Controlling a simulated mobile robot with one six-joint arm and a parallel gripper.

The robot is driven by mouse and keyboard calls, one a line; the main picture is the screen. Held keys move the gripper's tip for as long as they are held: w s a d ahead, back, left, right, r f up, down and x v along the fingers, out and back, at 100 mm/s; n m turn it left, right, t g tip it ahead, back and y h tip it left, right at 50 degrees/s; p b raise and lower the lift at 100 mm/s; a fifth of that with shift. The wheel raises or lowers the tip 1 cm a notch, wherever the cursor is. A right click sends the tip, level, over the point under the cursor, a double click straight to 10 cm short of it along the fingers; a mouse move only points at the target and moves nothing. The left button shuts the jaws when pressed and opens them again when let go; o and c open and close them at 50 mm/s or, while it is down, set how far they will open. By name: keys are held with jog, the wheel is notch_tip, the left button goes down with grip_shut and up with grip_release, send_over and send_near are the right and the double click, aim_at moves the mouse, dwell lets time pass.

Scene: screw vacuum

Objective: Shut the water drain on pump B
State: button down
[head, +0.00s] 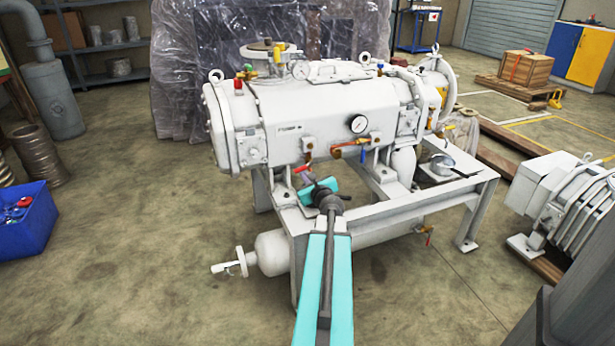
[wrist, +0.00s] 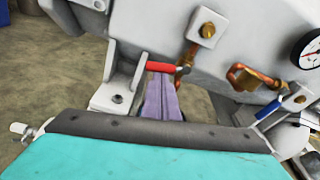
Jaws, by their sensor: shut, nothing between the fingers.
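The white screw pump (head: 300,105) lies on a white steel frame. A red-handled lever valve (head: 301,169) hangs on a copper pipe under its near side, and the lever also shows in the wrist view (wrist: 164,67). The lever lies roughly level there, its free end to the left. A blue-handled lever valve (head: 362,155) is to the right, below the gauge; it slants in the wrist view (wrist: 267,110). My gripper (head: 308,180) is shut and empty. Its purple fingertips (wrist: 160,80) are right by the red lever; I cannot tell whether they touch it. No pump letter is readable.
A round pressure gauge (head: 358,124) sits above the blue valve. The frame's front rail (head: 400,205) and a white tank (head: 275,253) are close to my arm. Another white machine (head: 575,205) stands at the right. A blue crate (head: 22,220) is at the left.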

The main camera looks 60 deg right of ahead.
jog(key=shift+r+p, duration=0.15)
jog(key=shift+p, duration=0.15)
jog(key=shift+w+d+r+m+p, duration=0.1)
jog(key=shift+w+r+m+p, duration=0.2)
jog(key=shift+p, duration=0.55)
jog(key=shift+w+r+m+p, duration=0.1)
jog(key=shift+r+m+p, duration=0.3)
jog(key=shift+p, duration=0.4)
jog(key=f+p+v, duration=0.1)
jog(key=v, duration=0.7)
jog(key=shift+s+f, duration=0.65)
jog(key=shift+f, duration=0.05)
jog(key=p+v, duration=0.2)
jog(key=p, duration=0.6)
jog(key=shift+s, duration=0.1)
